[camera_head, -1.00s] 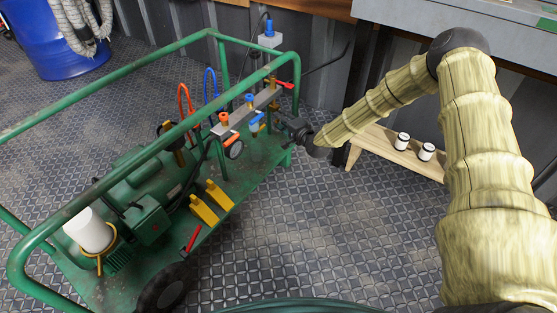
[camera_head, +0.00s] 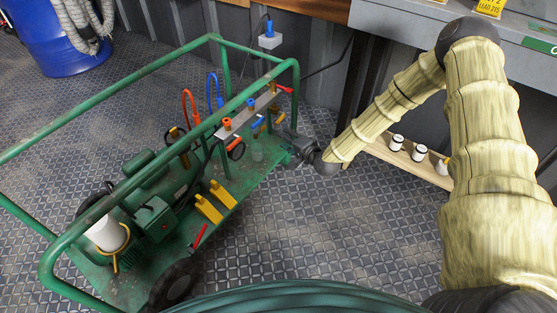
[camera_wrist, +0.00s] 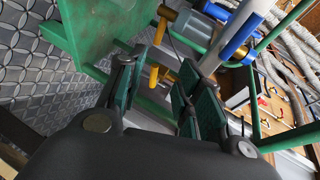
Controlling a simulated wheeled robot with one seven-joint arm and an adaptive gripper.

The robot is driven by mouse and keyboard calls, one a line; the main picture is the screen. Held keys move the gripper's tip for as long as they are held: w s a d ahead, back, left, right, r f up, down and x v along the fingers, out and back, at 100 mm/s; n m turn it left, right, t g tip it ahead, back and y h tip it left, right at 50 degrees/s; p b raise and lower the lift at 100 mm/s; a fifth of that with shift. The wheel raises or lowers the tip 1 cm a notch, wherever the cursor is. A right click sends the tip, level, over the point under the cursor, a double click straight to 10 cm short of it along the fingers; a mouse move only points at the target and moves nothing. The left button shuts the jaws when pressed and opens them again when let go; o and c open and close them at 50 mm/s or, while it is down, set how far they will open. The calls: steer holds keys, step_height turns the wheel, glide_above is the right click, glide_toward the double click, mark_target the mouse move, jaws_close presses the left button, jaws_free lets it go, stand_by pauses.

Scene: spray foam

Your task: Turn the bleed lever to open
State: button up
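A manifold bar (camera_head: 245,116) on the green cart carries small coloured levers: orange (camera_head: 233,143), blue (camera_head: 258,122), red (camera_head: 284,89) and a small yellow one (camera_head: 280,118). No label shows which is the bleed lever. A blue handle (camera_wrist: 240,35) is beyond the right finger.
The cart's green tube frame (camera_head: 150,110) runs above and around the manifold. A wooden bench (camera_head: 425,168) with small white cups stands right of my gripper. A blue barrel (camera_head: 42,40) is far left. The patterned floor in front of the cart is clear.

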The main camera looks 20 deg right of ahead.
steer(key=s+a+r+n+g+p, duration=0.1)
steer(key=s+a+n+g+p, duration=0.1)
steer(key=s+p, duration=0.3)
steer(key=s+a+r+n+g+p, duration=0.1)
steer(key=s+a+r+g+p, duration=0.1)
steer(key=s+a+p, duration=0.3)
steer(key=s+p, duration=0.1)
steer(key=s, duration=0.2)
steer(key=shift+s+a+n, duration=0.2)
steer(key=shift+n, duration=0.2)
